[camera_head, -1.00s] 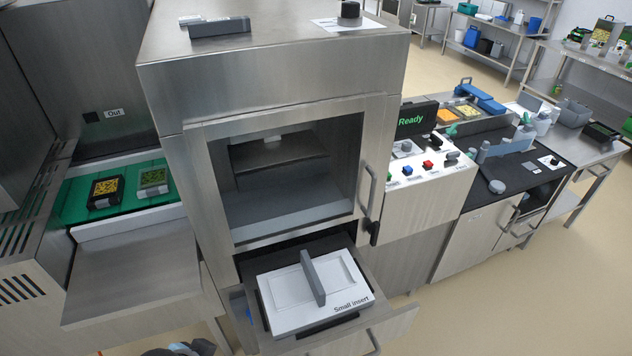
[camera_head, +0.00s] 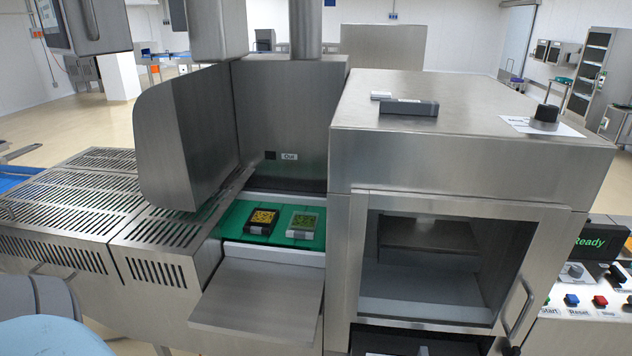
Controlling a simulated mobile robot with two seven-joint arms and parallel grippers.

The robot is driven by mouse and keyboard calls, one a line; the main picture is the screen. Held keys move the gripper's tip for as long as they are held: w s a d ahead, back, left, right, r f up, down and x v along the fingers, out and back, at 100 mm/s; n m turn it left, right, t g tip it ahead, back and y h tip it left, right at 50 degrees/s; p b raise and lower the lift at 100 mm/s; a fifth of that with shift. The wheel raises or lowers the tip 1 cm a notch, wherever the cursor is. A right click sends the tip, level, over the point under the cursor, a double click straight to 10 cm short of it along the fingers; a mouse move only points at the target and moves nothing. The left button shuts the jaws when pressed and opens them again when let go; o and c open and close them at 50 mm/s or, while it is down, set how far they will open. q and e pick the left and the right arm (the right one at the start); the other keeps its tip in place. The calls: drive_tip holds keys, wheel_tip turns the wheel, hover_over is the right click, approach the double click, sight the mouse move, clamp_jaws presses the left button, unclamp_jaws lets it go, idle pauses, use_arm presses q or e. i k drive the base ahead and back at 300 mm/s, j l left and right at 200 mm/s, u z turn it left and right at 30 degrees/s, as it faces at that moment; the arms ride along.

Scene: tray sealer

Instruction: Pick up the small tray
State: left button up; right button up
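Two small filled trays sit side by side on the green belt under the "Out" opening. One is a black tray (camera_head: 260,222) with yellow contents. The other is a grey tray (camera_head: 301,224) with green contents, to its right. They look similar in size, so I cannot tell which one is meant by the small tray. Both are upright and apart from each other. Neither of my grippers is in view. A rounded light blue and grey part, likely of my own arm, shows at the bottom left corner.
A flat steel shelf (camera_head: 258,297) juts out in front of the green belt (camera_head: 233,222). The sealer (camera_head: 465,150) stands close on the right, its chamber window (camera_head: 425,275) dark. A curved steel guard (camera_head: 185,135) and slotted covers (camera_head: 75,200) lie to the left.

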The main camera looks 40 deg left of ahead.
sight(262, 220)
drive_tip(key=u, duration=1.7)
drive_tip(key=i+j, duration=0.1)
drive_tip(key=j, duration=0.25)
drive_tip(key=i+j, duration=0.1)
drive_tip(key=j, duration=0.3)
drive_tip(key=i+j, duration=0.1)
drive_tip(key=j, duration=0.25)
drive_tip(key=z, duration=0.05)
